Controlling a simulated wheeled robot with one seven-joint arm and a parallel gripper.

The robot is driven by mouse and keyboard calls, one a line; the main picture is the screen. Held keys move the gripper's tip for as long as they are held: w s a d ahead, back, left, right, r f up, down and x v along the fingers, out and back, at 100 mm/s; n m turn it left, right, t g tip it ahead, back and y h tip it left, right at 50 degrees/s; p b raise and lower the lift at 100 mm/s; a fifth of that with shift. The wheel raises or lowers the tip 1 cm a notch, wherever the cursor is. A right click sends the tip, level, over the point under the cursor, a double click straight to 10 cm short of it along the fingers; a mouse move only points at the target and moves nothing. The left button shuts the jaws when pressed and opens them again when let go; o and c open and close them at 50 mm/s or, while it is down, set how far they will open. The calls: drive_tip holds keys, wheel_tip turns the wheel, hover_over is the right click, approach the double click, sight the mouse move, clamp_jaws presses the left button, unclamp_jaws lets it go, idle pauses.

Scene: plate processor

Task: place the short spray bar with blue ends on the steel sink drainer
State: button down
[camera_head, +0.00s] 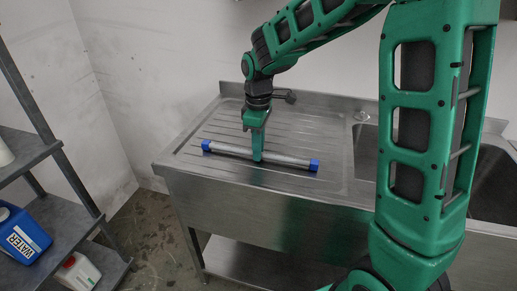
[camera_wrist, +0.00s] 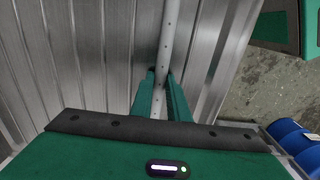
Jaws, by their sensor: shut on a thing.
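The short spray bar (camera_head: 231,150) is a grey tube with a blue cap at each end. In the head view it lies level, low over the ribbed steel sink drainer (camera_head: 207,130); I cannot tell whether it touches the surface. My gripper (camera_head: 257,157) points down and is shut on the bar near its middle. In the wrist view the bar (camera_wrist: 169,30) runs up between my gripper's two green fingers (camera_wrist: 160,88), with small holes along it. The drainer's ribs (camera_wrist: 90,40) show behind it. The bar's ends are out of the wrist view.
The sink basin (camera_head: 366,150) lies right of the drainer, partly hidden by my arm. The drainer around the bar is clear.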

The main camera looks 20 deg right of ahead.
drive_tip(key=c, duration=1.7)
unclamp_jaws()
wheel_tip(320, 180, up, 12)
drive_tip(key=shift+r, duration=0.1)
drive_tip(key=s+d+f+m, duration=0.2)
drive_tip(key=s+d+m, duration=0.6)
drive_tip(key=s+d, duration=0.45)
drive_tip(key=s+d+f+m, duration=0.2)
drive_tip(key=s+m, duration=0.1)
drive_tip(key=s, duration=0.3)
drive_tip(key=s+d+f+m, duration=0.2)
drive_tip(key=s+m, duration=0.1)
drive_tip(key=s, duration=0.3)
drive_tip(key=s+d+f+m, duration=0.2)
drive_tip(key=s+m, duration=0.1)
drive_tip(key=s, duration=0.3)
